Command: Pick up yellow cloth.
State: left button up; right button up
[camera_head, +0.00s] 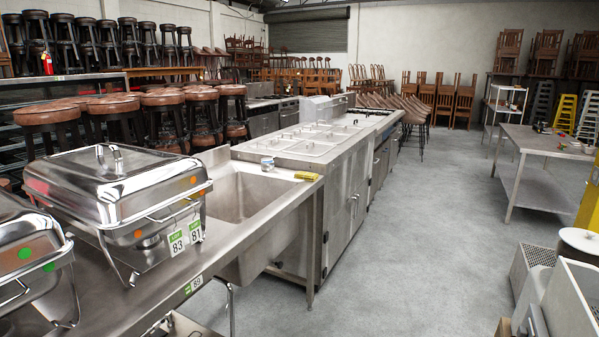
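A small yellow item (306,176), which looks like the yellow cloth, lies on the steel counter close to its front edge, just right of the sink basin (240,196). It is too small in view to tell its folds. A small round tin or cup (267,163) stands to its left, apart from it. Neither of my grippers is in view.
Chafing dishes (120,190) stand on the counter at the left. A steel work table (540,145) stands at the right, with white equipment (575,300) at the lower right. The grey floor (420,250) between is clear. Stacked stools (120,112) fill the back left.

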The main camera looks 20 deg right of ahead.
aim_at(300, 175)
jog(key=i+l+u, duration=0.1)
jog(key=i+l, duration=0.25)
jog(key=i+l+u, duration=0.1)
jog(key=i+l, duration=0.25)
jog(key=i+l+u, duration=0.1)
jog(key=i+l, duration=0.2)
jog(key=l, duration=0.2)
jog(key=i+l+u, duration=0.1)
jog(key=i+l, duration=0.2)
jog(key=l, duration=0.15)
